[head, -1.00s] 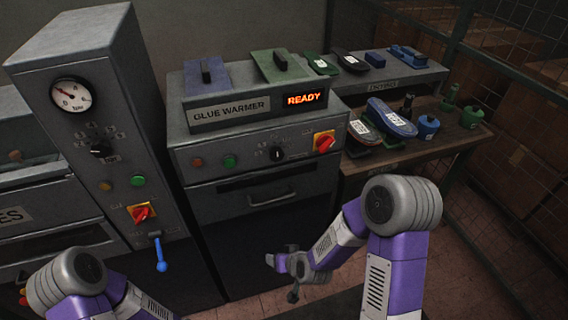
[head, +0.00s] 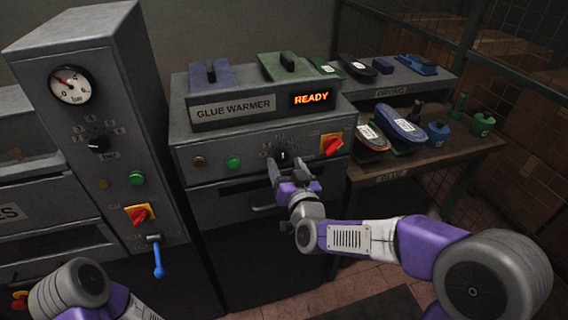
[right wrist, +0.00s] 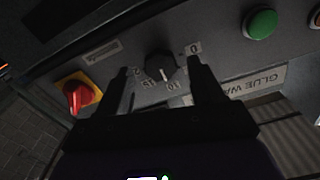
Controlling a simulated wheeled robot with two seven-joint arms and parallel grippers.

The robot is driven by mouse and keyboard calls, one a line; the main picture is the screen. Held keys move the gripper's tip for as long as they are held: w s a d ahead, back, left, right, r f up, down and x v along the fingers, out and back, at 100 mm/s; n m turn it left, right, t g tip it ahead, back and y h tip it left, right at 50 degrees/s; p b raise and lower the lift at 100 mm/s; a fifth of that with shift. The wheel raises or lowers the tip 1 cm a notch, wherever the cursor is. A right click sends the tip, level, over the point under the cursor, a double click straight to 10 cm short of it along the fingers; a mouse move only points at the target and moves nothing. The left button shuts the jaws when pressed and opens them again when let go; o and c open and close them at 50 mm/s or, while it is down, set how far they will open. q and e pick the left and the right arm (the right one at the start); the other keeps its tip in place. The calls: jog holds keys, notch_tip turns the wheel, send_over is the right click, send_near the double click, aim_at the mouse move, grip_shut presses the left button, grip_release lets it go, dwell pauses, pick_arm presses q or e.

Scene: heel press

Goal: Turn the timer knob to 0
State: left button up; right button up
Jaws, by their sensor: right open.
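The black timer knob (head: 283,157) is on the front panel of the glue warmer (head: 215,150). In the right wrist view the knob (right wrist: 160,66) has a white pointer line aimed down, near the 10 and 15 marks. The 0 mark (right wrist: 194,48) is to its right there. My right gripper (head: 289,170) is open just in front of the knob. In the right wrist view its fingers (right wrist: 160,72) lie on either side of the knob, with gaps showing. Contact is not visible. My left gripper is out of view; only its arm shows.
A red switch on a yellow plate (head: 331,144) and a green button (head: 233,162) flank the knob. A press column (head: 100,110) with gauge, another knob and blue lever (head: 157,258) stands left. A bench (head: 430,165) with shoes and jars stands right.

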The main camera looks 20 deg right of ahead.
jog(key=shift+w, duration=1.05)
jog(key=c, duration=1.1)
jog(key=shift+o, duration=0.2)
